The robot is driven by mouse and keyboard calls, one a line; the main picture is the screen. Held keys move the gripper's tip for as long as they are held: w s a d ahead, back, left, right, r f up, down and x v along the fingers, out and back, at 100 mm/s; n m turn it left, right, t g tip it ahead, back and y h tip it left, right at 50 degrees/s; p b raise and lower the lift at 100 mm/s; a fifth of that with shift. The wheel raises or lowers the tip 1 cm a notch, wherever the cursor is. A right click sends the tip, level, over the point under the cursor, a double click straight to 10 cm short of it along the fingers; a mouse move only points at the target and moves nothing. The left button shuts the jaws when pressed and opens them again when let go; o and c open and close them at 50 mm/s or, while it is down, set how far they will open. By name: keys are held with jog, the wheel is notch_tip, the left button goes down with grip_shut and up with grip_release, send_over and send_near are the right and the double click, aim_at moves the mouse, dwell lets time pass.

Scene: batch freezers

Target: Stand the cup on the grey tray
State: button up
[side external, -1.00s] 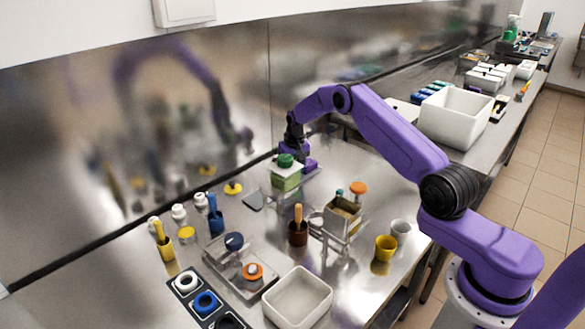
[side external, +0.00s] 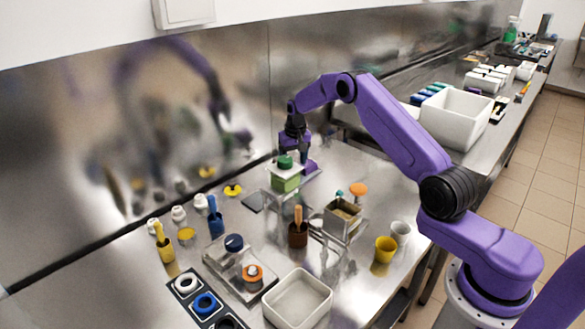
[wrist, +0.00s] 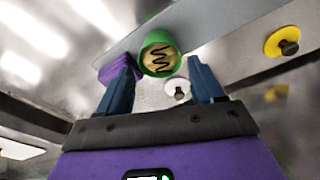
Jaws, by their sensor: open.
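My gripper (side external: 296,150) is open and empty, at the far side of the table above a green container with a darker green top (side external: 286,172). In the wrist view my gripper's two blue fingers (wrist: 158,88) are spread, with a round green-rimmed thing (wrist: 160,55) beyond and between their tips. It has a tan top with a dark zigzag. A yellow cup (side external: 386,249) and a pale grey cup (side external: 400,232) stand at the right front. A shallow metal tray (side external: 262,293) holds a dark blue-topped piece and an orange ring. Which cup and tray are meant, I cannot tell.
A purple block (wrist: 122,68) sits beside the green-rimmed thing. A pale deep bin (side external: 298,318) stands at the front. A metal holder (side external: 343,230) and a brown pot with an orange handle (side external: 298,236) occupy the middle. The steel wall runs along the back.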

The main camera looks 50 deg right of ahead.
notch_tip(320, 180, up, 8)
jog(key=s, duration=0.1)
jog(key=shift+a+f, duration=0.15)
jog(key=shift+a, duration=0.15)
